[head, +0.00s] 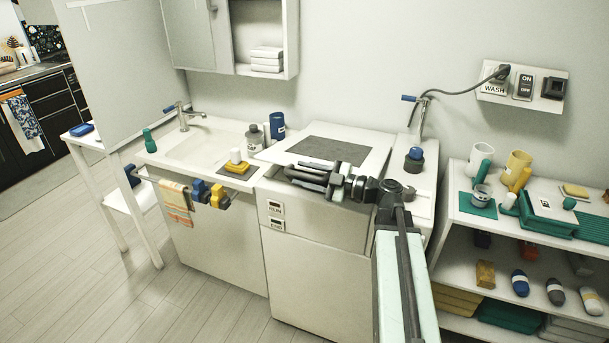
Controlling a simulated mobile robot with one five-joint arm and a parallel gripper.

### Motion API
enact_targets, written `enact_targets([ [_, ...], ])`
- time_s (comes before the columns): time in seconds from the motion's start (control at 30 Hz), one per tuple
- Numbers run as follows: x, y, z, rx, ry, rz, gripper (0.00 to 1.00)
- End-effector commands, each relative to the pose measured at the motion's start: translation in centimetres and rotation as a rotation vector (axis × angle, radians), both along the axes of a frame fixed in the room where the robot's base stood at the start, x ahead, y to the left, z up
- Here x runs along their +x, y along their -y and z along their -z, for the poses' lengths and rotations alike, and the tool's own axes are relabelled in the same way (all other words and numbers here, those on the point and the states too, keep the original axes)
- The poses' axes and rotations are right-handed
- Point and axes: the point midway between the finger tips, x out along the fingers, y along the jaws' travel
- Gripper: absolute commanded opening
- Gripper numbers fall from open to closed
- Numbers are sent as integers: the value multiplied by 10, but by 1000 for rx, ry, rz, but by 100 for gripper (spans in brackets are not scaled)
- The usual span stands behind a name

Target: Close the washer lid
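The washer (315,265) is the white box-shaped unit in the middle, with small labelled RUN and END parts on its front. Its lid (379,153) is a white panel with a dark grey inset, lying flat or nearly flat on top. I cannot tell whether a small gap is left under its front edge. My gripper (289,175) points left along the lid's front edge. It hides part of that edge, and contact cannot be made out. The fingers are seen from the side, so their opening is unclear.
A sink counter (212,128) with bottles and a yellow sponge adjoins the washer's left. A narrow white ledge with a tap (421,120) is at its right. A shelf (455,250) with jars and bottles stands further right. Floor (130,290) at front left is clear.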

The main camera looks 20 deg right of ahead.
Motion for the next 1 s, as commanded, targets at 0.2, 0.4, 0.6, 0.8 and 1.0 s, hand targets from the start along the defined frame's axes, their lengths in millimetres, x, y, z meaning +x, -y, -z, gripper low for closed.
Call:
enact_targets([
  [0.2,-19,25,0,0,0,5,40],
  [0.4,-41,53,0,0,0,3,40],
  [0.6,-49,62,0,1,0,1,40],
  [0.8,-48,61,0,0,0,0,31],
  [1.0,-50,8,-20,-14,-74,-110,0],
])
